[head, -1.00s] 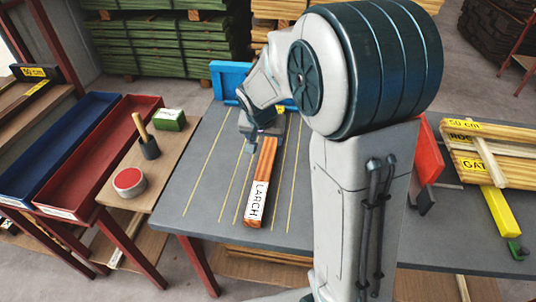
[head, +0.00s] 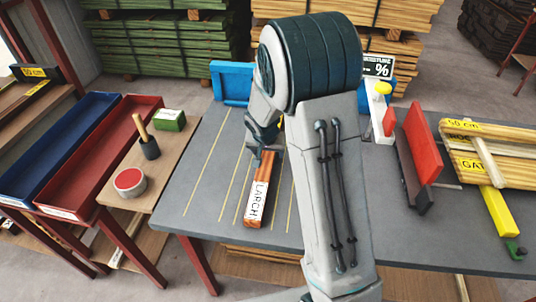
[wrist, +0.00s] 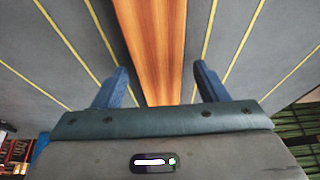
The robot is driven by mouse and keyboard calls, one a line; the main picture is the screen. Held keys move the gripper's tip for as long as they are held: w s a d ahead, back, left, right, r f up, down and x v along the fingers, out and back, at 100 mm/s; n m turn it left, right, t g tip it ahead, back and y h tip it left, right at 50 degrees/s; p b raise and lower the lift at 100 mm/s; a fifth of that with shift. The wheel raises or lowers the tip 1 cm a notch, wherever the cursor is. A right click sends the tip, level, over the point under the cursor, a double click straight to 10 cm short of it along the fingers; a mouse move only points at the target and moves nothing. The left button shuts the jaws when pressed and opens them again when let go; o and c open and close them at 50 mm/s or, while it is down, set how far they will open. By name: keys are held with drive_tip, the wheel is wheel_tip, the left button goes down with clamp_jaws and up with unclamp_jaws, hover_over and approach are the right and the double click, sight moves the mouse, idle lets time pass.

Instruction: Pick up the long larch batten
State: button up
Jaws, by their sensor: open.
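The larch batten (head: 258,200) is an orange-brown wooden bar with a white LARCH label at its near end. It lies on the grey table among thin yellow lines. My gripper (head: 264,152) is at the batten's far end, and my arm hides part of it. In the wrist view the batten (wrist: 152,45) runs between the two blue fingers of my gripper (wrist: 157,88). The fingers are open, one on each side, with a gap to the wood on both sides. The wrist view does not show clearly how high the fingertips are above the table.
Blue (head: 50,145) and red (head: 98,158) trays, a round tin (head: 130,182), a brush (head: 147,138) and a green block (head: 170,120) are at left. A red panel (head: 423,142) and a pile of pale battens (head: 492,150) stand right. The table left of the batten is clear.

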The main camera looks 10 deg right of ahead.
drive_tip(key=shift+r, duration=0.1)
drive_tip(key=c, duration=1.3)
